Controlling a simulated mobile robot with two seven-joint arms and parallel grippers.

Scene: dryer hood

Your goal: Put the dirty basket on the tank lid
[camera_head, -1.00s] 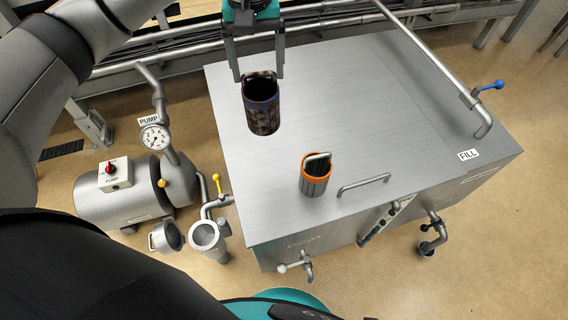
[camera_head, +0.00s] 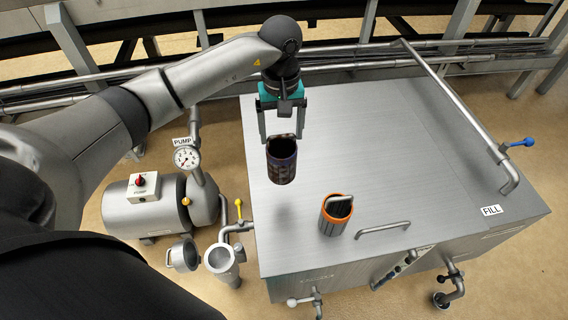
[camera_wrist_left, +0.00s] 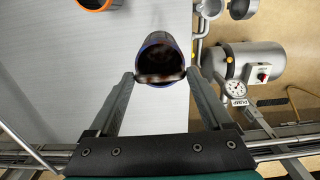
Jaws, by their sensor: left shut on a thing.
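The dirty basket (camera_head: 282,163) is a dark cylinder with brown stains and a blue-purple rim. My left gripper (camera_head: 282,137) is shut on its handle and holds it upright over the left part of the tank lid (camera_head: 380,140). A soft shadow on the lid suggests a gap under the basket. In the left wrist view, the basket's open top (camera_wrist_left: 160,52) shows between the fingers, and its underside is hidden. My right gripper is in no view.
A second basket with an orange rim (camera_head: 336,213) stands on the lid in front and to the right, beside the lid handle (camera_head: 383,229). A pipe (camera_head: 455,100) crosses the lid's right side. The pump (camera_head: 160,203) is left of the tank. The lid's middle is bare.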

